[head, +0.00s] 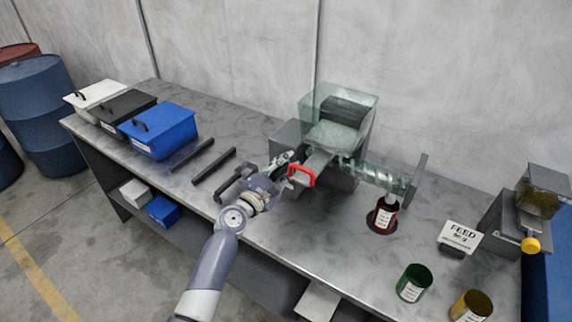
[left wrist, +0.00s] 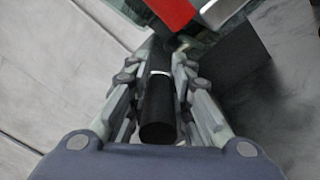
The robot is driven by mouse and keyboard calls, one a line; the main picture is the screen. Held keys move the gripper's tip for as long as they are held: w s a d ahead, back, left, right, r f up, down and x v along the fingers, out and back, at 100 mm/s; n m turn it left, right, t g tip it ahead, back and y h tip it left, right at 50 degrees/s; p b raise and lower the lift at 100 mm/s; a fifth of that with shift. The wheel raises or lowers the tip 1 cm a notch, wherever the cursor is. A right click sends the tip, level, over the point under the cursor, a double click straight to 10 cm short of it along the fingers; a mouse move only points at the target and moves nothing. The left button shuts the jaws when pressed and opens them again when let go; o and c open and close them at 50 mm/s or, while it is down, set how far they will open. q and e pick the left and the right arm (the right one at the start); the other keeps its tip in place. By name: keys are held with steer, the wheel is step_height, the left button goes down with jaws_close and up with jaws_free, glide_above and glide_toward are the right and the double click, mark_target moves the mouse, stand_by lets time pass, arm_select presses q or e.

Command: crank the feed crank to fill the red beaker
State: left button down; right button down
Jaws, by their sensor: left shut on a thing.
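The feeder (head: 338,115) has a clear hopper with pale material in it and a clear auger tube (head: 372,175) running right. The red beaker (head: 383,215), dark red with a white label, stands upright below the tube's outlet; its fill level cannot be made out. My left gripper (head: 285,163) is at the feeder's left side. In the left wrist view its fingers (left wrist: 158,90) are closed around the black grip of the feed crank (left wrist: 157,115). The rest of the crank is mostly hidden. A red handle (head: 302,176) sits close right of the gripper; it also shows in the wrist view (left wrist: 172,12).
Green (head: 413,283) and yellow (head: 470,307) beakers stand at the front right, near a FEED sign (head: 459,237) and a smaller device with a yellow knob (head: 530,245). Dark bars (head: 212,165) and white, black and blue bins (head: 160,130) lie left. The front middle of the bench is clear.

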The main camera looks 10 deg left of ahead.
arm_select(q)
steer(key=shift+s+d+f+g, duration=0.15)
steer(key=shift+d+f, duration=0.05)
steer(key=shift+f, duration=0.2)
steer(key=shift+s+d+f+g, duration=0.1)
steer(key=shift+d+f+g, duration=0.1)
steer(key=shift+f, duration=0.15)
steer(key=c, duration=1.4)
jaws_free()
steer(key=shift+c, duration=0.2)
steer(key=shift+d+r, duration=0.1)
steer(key=shift+r, duration=0.1)
steer(key=shift+w, duration=0.1)
steer(key=shift+a, duration=0.2)
steer(key=shift+s+a, duration=0.15)
steer(key=shift+s, duration=0.15)
steer(key=v, duration=1.1)
steer(key=shift+s+f, duration=0.15)
steer(key=shift+s, duration=0.1)
